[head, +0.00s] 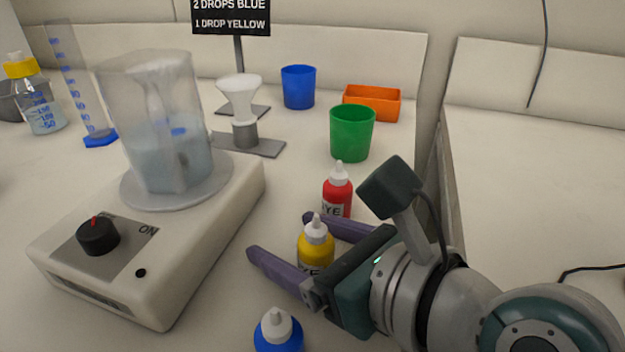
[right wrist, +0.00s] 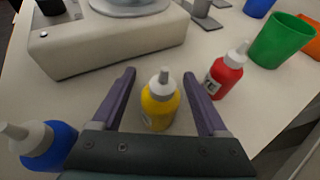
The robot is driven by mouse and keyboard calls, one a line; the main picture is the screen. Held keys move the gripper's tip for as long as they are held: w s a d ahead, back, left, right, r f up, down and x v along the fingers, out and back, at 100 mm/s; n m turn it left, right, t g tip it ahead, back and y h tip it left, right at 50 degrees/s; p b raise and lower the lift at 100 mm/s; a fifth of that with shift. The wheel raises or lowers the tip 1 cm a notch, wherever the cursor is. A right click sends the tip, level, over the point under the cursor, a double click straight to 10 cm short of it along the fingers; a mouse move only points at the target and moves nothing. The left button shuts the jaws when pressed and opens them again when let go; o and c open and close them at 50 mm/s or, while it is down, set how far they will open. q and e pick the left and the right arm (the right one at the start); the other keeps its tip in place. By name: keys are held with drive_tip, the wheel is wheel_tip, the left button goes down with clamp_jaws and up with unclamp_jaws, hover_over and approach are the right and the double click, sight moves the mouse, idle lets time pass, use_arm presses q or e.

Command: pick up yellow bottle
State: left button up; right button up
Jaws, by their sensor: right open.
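The yellow bottle (head: 316,246) with a white cap stands upright on the table, right of the stirrer. My right gripper (head: 277,232) is open, with one purple finger on each side of the bottle. The right wrist view shows the yellow bottle (right wrist: 160,101) between the spread fingers of the gripper (right wrist: 166,87), with gaps on both sides, so it is not clamped. The lower part of the bottle is partly hidden by the near finger in the head view. My left gripper is not in view.
A red bottle (head: 338,190) stands just behind the far finger, and a blue bottle (head: 278,332) stands nearer the front. The stirrer (head: 180,245) with a beaker (head: 160,130) is at left. A green cup (head: 352,132) stands behind the red bottle.

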drive_tip(key=shift+c, duration=0.3)
clamp_jaws()
drive_tip(key=shift+r, duration=0.1)
